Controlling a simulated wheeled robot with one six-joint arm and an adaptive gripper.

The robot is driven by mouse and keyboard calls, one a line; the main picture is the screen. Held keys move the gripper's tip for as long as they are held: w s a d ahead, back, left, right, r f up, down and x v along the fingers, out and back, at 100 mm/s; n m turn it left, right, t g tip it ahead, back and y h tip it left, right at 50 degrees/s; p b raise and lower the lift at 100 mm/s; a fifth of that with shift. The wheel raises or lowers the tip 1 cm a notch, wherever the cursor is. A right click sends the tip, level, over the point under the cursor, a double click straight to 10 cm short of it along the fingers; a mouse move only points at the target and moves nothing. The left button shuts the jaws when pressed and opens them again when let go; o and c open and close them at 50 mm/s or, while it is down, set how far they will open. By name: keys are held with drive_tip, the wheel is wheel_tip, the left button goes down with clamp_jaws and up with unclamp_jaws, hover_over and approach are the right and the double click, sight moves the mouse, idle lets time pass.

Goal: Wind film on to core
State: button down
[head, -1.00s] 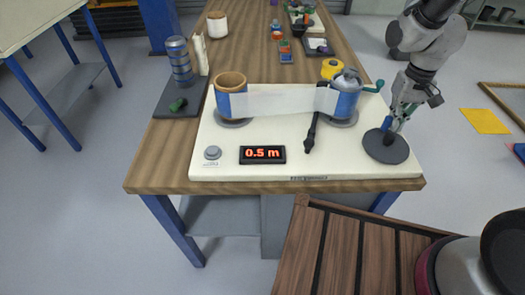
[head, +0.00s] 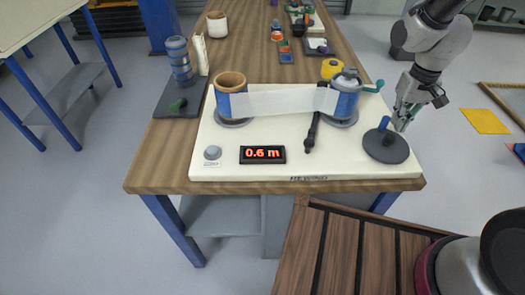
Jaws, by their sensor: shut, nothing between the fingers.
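A white film (head: 285,101) stretches between a brown core with a blue band (head: 231,84) on the left roller and a silver-topped roller with a blue band (head: 346,98) on the right. A red display reading 0.6 m (head: 262,154) sits at the front of the cream board (head: 225,167). A dark round crank disc (head: 386,148) with a blue upright handle (head: 384,122) is at the board's right corner. My gripper (head: 401,124) is just right of the blue handle, shut with nothing between its fingers. Whether it touches the handle or disc cannot be told.
A grey button (head: 212,153) and a black lever (head: 311,133) are on the board. A dark mat (head: 180,103) holds stacked blue-grey rolls (head: 179,62). Open floor lies right of the table.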

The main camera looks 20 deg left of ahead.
wheel_tip(320, 180, up, 7)
idle(0.8)
drive_tip(key=s+d+r+m+t, duration=0.3)
drive_tip(key=s+d+r+t, duration=0.1)
drive_tip(key=s+d+r, duration=1.2)
drive_tip(key=s+d, duration=0.1)
drive_tip(key=s, duration=0.3)
drive_tip(key=shift+s+r+m, duration=0.15)
drive_tip(key=shift+s+m, duration=0.05)
drive_tip(key=shift+m, duration=0.1)
